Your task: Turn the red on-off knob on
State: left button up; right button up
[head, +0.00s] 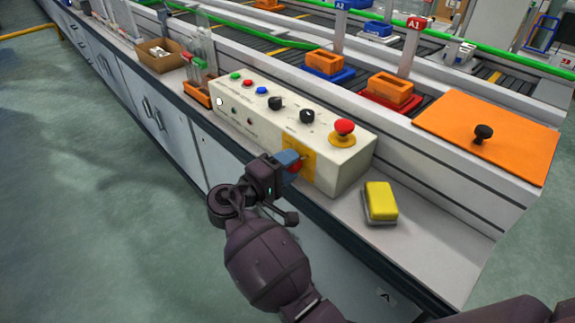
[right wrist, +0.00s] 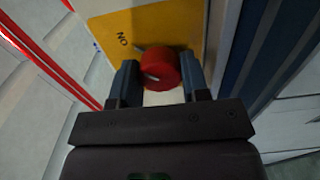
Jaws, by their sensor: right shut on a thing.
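The red on-off knob (head: 297,167) sits on a yellow plate (head: 303,152) on the front face of the cream control box (head: 345,172). In the head view it is mostly hidden by my right gripper (head: 288,161). In the right wrist view, the knob (right wrist: 161,71) lies between the two blue-grey fingers of my right gripper (right wrist: 158,78), which is shut on it. A short pale mark shows on the knob's face. An "ON" label (right wrist: 123,40) is on the yellow plate to the knob's left. My left gripper is not in view.
A red emergency button (head: 344,127), two black knobs and several small buttons are on the box top. A yellow sponge-like block (head: 381,201) lies right of the box on the bench. An orange lid (head: 490,135) with a black handle is behind it.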

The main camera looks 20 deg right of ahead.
jog(key=shift+d, duration=0.1)
dwell(0.3)
jog(key=o, duration=0.9)
jog(key=shift+o, duration=0.2)
